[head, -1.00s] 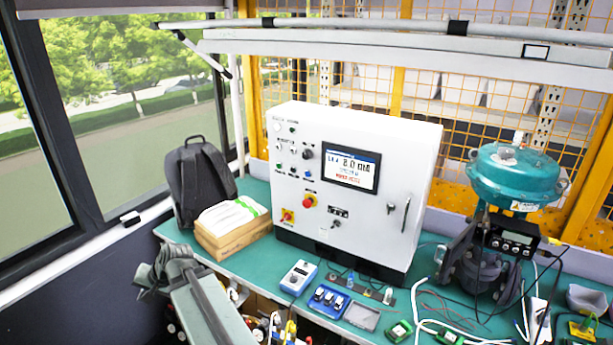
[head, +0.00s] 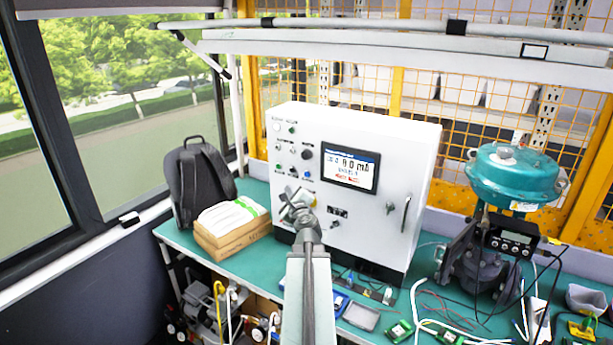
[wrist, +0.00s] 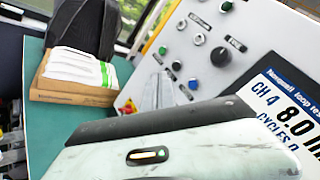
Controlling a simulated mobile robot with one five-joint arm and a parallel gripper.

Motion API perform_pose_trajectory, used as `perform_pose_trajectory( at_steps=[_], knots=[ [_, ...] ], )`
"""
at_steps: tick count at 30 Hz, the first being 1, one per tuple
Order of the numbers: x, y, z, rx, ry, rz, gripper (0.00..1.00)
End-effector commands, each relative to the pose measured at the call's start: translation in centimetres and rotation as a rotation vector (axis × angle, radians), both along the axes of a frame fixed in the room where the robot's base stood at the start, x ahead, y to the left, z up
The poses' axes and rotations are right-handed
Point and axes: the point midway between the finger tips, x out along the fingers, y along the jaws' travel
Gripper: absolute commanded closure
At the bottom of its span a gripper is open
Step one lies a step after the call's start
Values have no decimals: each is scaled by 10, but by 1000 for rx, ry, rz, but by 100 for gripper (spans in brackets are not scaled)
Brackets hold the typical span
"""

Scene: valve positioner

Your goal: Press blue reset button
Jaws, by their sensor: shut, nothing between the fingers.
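The blue button (head: 307,174) is on the front of the white control cabinet (head: 385,225), below and left of its screen. My gripper (head: 290,195) is in front of the cabinet's lower left face, below and left of the blue button in the picture. It looks shut and empty. In the wrist view the grey fingers (wrist: 158,92) show left of the button. I cannot tell whether they touch the panel.
A black selector knob (head: 307,154) and the lit screen (head: 350,168) are close to the button. A cardboard box (head: 232,240) with white packs and a black backpack (head: 203,185) stand left of the cabinet. A teal valve actuator (head: 515,172) stands at the right.

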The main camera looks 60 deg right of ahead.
Motion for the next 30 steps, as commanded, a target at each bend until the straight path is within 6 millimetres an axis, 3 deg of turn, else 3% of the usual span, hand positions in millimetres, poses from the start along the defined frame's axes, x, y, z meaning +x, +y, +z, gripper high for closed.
perform_pose_trajectory(
  at_steps=[14, 30],
  knots=[
    [1, -6, 0, 1, 1, 1, 100],
    [1, -76, 0, 0, 1, 1, 100]
  ],
)
